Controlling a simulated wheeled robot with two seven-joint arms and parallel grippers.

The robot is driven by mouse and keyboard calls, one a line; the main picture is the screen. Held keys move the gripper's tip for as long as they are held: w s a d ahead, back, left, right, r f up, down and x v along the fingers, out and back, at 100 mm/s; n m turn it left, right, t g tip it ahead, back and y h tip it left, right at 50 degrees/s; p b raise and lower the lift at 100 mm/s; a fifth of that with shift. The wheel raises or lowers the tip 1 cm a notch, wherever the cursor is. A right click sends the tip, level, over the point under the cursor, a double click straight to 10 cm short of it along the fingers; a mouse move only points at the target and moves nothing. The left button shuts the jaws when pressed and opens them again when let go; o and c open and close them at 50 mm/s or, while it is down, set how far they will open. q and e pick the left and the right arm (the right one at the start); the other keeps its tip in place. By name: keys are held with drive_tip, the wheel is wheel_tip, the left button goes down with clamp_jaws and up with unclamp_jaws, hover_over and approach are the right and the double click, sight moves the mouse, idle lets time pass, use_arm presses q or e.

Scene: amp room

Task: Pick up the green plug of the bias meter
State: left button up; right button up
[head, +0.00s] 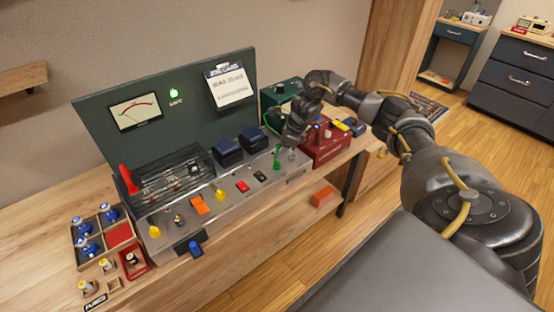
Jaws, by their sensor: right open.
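A small green plug (277,158) stands upright near the right end of the grey amp chassis (235,195). My right gripper (287,146) is open, pointing down right beside and slightly above the green plug. The fingers are small in this view, and I cannot tell whether they touch the plug. A meter with a cream dial (135,111) sits on the dark green upright panel (190,110). Just right of the plug is a red box (325,150) with small parts on top, partly hidden by my right arm. My left gripper is not in view.
Dark blue transformers (227,152), a wire cage (170,180) and several coloured knobs crowd the chassis. A green box (281,93) stands behind my right gripper. A tray of blue-topped tubes (87,246) is at the left. Bare wooden bench (40,225) lies at far left.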

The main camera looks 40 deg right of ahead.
drive_tip(key=p+x, duration=0.1)
drive_tip(key=x, duration=0.3)
clamp_jaws()
